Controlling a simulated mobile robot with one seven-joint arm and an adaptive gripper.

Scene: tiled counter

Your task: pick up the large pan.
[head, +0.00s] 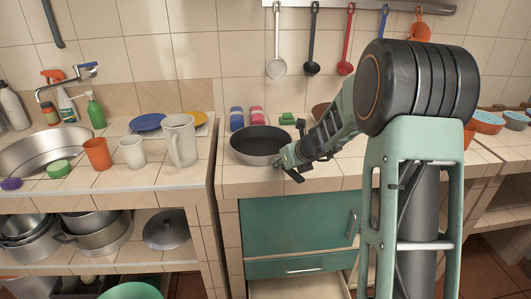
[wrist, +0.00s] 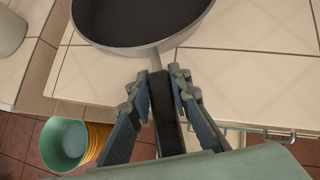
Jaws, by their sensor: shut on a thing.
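The large pan (head: 262,142) is a round frying pan with a dark inside and a light metal rim, on the tiled counter in the head view. In the wrist view the pan (wrist: 140,20) fills the top, with its handle (wrist: 165,115) running down toward me. My gripper (wrist: 163,88) has its two fingers on either side of the handle near the pan body and is shut on it. In the head view my gripper (head: 288,165) is at the pan's right front edge. I cannot tell whether the pan's base touches the counter.
A white pitcher (head: 180,140), a white cup (head: 132,153) and an orange cup (head: 97,153) stand left of the pan. Small colored items (head: 256,116) sit behind it. A green drawer front (head: 298,227) is below. Ladles (head: 312,45) hang on the wall above.

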